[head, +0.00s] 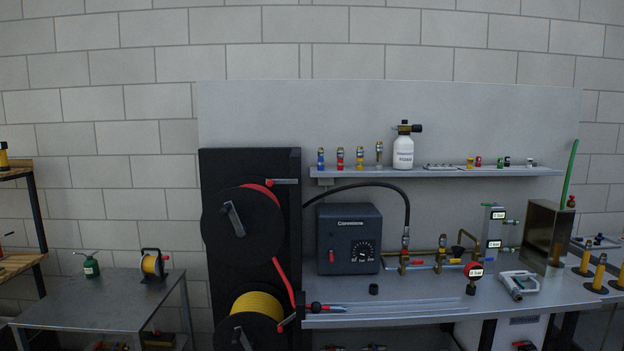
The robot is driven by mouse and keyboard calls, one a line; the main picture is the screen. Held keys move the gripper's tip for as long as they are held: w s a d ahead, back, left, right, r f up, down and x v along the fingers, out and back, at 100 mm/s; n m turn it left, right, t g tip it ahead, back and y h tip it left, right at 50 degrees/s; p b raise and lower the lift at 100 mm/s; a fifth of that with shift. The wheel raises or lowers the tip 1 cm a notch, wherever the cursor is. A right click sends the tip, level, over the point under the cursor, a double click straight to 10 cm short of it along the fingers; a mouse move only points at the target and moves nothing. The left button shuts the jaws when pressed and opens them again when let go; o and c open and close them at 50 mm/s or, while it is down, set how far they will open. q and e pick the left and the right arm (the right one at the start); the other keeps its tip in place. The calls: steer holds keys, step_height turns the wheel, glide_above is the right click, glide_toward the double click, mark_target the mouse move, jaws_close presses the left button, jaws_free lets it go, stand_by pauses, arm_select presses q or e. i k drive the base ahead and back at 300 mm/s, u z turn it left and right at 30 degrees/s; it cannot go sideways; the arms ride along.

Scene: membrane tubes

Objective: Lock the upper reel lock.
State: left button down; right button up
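The upper reel (243,226) is a black disc with a grey crank handle (234,218), mounted on the tall black cabinet (250,163) left of the bench. A red hose (281,270) runs from its rim down to the lower right. A small red lever (284,182), apparently the upper reel lock, lies about level at the reel's upper right. I cannot tell from its look whether it is locked. Neither of my grippers is in view.
The lower reel (250,330) holds yellow hose, with a small tilted red lever (287,322) beside it. The workbench (440,296) with a grey control box (349,238) stands right. A low metal table (99,296) stands left, with a floor gap between it and the cabinet.

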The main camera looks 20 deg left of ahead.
mark_target(269, 182)
steer(key=z, duration=0.3)
steer(key=k, duration=0.6)
steer(key=u, duration=0.5)
steer(key=i, duration=0.65)
steer(key=u, duration=0.8)
steer(key=i, duration=1)
steer(key=z, duration=0.4)
